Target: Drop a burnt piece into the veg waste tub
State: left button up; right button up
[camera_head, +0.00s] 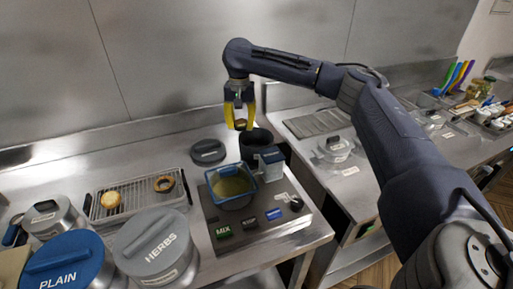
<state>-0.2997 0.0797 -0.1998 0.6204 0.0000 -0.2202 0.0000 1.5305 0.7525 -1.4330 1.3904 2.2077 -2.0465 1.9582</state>
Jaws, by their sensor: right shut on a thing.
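My right gripper (240,115), with yellow fingers, is shut on a small brown piece (240,123). The fingers hide much of the piece. The gripper points down from the arm above the back of the counter. A dark round open tub (259,138) stands just below and to the right of the gripper in the picture. I cannot read a label on it, so I cannot tell for sure that it is the veg waste tub. My left gripper is not in view.
A blue-rimmed pan (248,203) of yellow-green liquid and a grey labelled box (271,162) stand in front of the tub. A dark lid (208,152) lies to its left. A wire rack (137,205) holds a golden piece (111,199) and a dark-edged ring (165,184). Large lidded tubs (156,247) fill the front left.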

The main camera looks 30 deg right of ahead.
aim_at(260, 131)
jog(key=shift+m, duration=0.7)
jog(key=d, duration=0.7)
jog(key=shift+w+d+f, duration=0.1)
jog(key=shift+d+f, duration=0.2)
jog(key=shift+f, duration=0.05)
jog(key=shift+d+f, duration=0.15)
jog(key=shift+f, duration=2.8)
jog(key=o, duration=0.9)
jog(key=shift+r, duration=6)
